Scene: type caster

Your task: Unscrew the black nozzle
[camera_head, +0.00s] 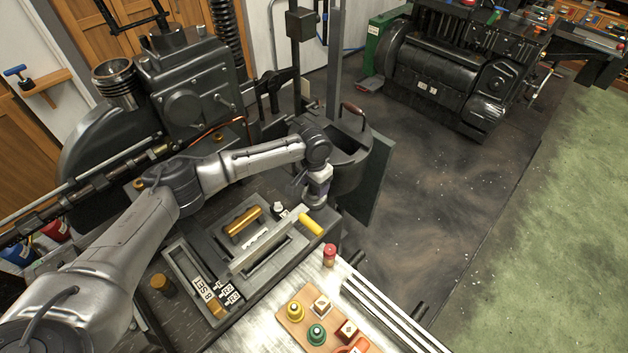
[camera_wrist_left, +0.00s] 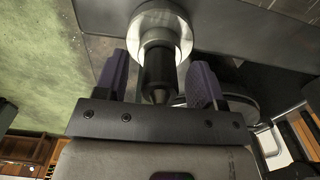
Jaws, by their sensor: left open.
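The black nozzle (camera_wrist_left: 158,72) shows in the left wrist view as a dark tapered cylinder set in a bright metal collar (camera_wrist_left: 160,30). My left gripper (camera_wrist_left: 160,66) is open, with one purple finger on each side of the nozzle. A gap shows between the nozzle and each finger, so the fingers are around it and apart from it. In the head view my left gripper (camera_head: 318,194) is at the machine's right side, just below the dark pot (camera_head: 348,160). The nozzle is not visible there. My right gripper is not in view.
Below the gripper in the head view is the machine's bed with a long metal bar (camera_head: 262,246), a yellow handle (camera_head: 312,226) and several lettered blocks. A pale bench (camera_head: 262,330) holds a wooden tray (camera_head: 291,325) with coloured pieces. Open floor (camera_head: 440,190) lies to the right.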

